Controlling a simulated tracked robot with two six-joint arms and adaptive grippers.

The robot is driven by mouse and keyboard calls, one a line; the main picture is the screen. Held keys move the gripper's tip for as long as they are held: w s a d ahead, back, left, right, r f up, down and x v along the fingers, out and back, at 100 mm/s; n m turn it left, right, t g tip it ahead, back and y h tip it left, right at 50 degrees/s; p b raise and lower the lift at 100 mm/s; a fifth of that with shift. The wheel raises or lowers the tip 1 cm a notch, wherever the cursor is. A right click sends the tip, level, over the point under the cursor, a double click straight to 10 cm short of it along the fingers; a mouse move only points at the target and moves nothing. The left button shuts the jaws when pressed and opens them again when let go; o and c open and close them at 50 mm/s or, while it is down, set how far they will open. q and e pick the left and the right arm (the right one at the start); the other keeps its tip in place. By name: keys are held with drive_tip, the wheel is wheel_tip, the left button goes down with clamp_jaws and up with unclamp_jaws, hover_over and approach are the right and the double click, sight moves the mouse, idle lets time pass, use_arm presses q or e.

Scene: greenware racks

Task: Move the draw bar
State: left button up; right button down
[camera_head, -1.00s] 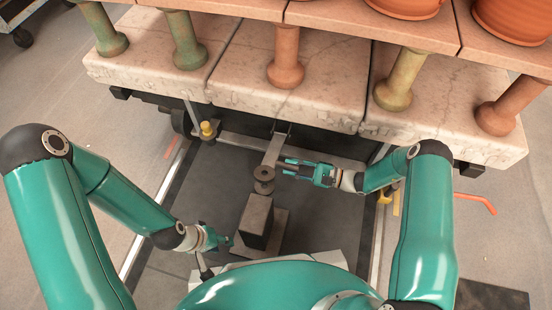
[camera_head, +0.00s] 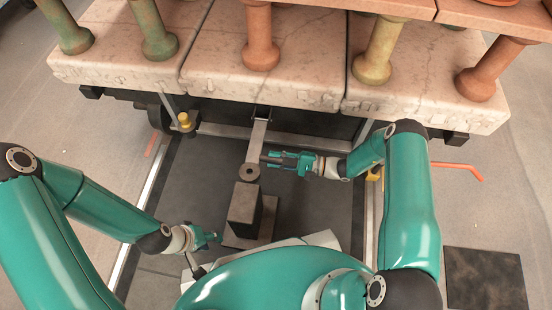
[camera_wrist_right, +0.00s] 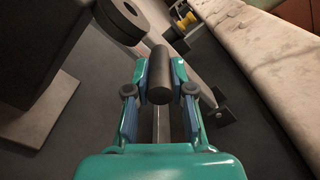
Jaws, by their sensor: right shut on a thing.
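The draw bar (camera_head: 257,138) is a flat grey bar. It runs from a bracket under the cart towards me and ends in a dark round eye (camera_head: 249,172) with a hole. The eye is just beyond a dark upright block (camera_head: 245,203); I cannot tell whether they touch. My right gripper (camera_head: 271,159) is shut on a dark round handle beside the bar's eye end. In the right wrist view the handle (camera_wrist_right: 160,78) lies between the fingers, with the eye (camera_wrist_right: 120,20) beyond at upper left. My left gripper (camera_head: 214,238) is low on the left, its jaws unclear.
The cart (camera_head: 265,75) spans the back, with pale slabs and clay posts. A yellow-topped part (camera_head: 184,121) is at its front left. Rails (camera_head: 148,205) flank the dark floor strip. An orange-red bar (camera_head: 460,168) and a dark mat (camera_head: 485,278) lie right.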

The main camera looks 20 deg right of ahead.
drive_tip(key=shift+s+a+f, duration=0.15)
drive_tip(key=shift+a, duration=0.15)
drive_tip(key=c, duration=1)
unclamp_jaws()
drive_tip(key=shift+d, duration=0.15)
drive_tip(key=shift+s+d, duration=0.1)
drive_tip(key=shift+d, duration=0.45)
drive_tip(key=v, duration=1.1)
drive_tip(key=shift+s+a, duration=0.1)
